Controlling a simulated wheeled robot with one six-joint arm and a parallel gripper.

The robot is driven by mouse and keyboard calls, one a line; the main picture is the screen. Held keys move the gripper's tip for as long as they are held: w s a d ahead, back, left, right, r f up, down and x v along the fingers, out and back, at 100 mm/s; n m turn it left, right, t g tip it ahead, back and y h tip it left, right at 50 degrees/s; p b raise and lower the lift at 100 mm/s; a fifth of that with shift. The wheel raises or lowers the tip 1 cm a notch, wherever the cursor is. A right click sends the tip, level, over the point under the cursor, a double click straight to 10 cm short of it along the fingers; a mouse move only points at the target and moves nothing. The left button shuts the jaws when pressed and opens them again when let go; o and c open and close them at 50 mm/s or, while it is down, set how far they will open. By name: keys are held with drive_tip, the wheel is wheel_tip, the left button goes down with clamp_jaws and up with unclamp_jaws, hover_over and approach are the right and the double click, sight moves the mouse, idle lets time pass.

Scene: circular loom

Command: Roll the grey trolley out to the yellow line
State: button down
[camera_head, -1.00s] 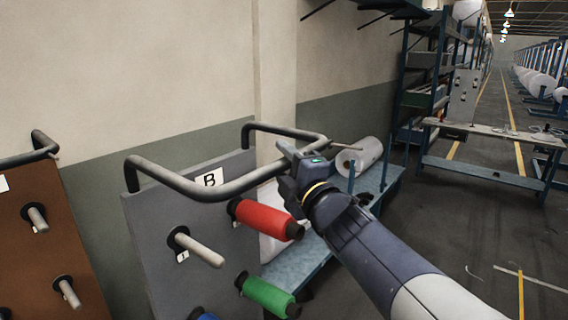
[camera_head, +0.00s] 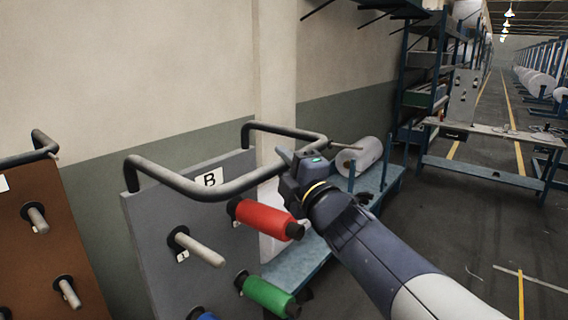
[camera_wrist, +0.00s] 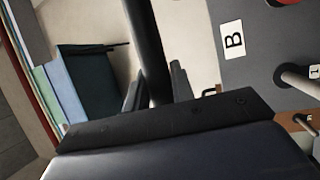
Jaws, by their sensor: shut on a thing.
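The grey trolley (camera_head: 170,215) is an upright grey panel with a label "B" and a dark tubular handle (camera_head: 180,181) along its top. It carries a red spool (camera_head: 264,219), a green spool (camera_head: 268,294), a blue spool partly cut off by the lower edge, and a bare peg. My gripper (camera_head: 291,165) is shut on the right part of the handle. In the wrist view the handle bar (camera_wrist: 150,50) runs between the two fingers, and the "B" panel (camera_wrist: 255,55) is at right. A yellow line (camera_head: 521,295) lies on the floor at lower right. The trolley's wheels are out of view.
A brown panel (camera_head: 62,240) with pegs stands close at left. A blue bench (camera_head: 375,185) with a white roll (camera_head: 359,157) is behind the trolley, against the wall. A table (camera_head: 490,140) stands farther right. Open floor (camera_head: 440,235) lies at right.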

drive_tip(key=shift+f, duration=0.2)
idle(0.5)
drive_tip(key=shift+w+a+f+b, duration=0.1)
drive_tip(key=shift+w+a+b, duration=0.05)
drive_tip(key=shift+b, duration=0.2)
drive_tip(key=w+a+b, duration=0.3)
drive_tip(key=w+a, duration=0.1)
drive_tip(key=a, duration=0.1)
drive_tip(key=shift+b, duration=0.3)
drive_tip(key=c, duration=1.2)
unclamp_jaws()
drive_tip(key=shift+r, duration=0.2)
drive_tip(key=shift+s, duration=0.1)
drive_tip(key=v, duration=1)
drive_tip(key=shift+s+d+f+b, duration=0.2)
drive_tip(key=shift+s+b, duration=0.1)
drive_tip(key=shift+b, duration=0.1)
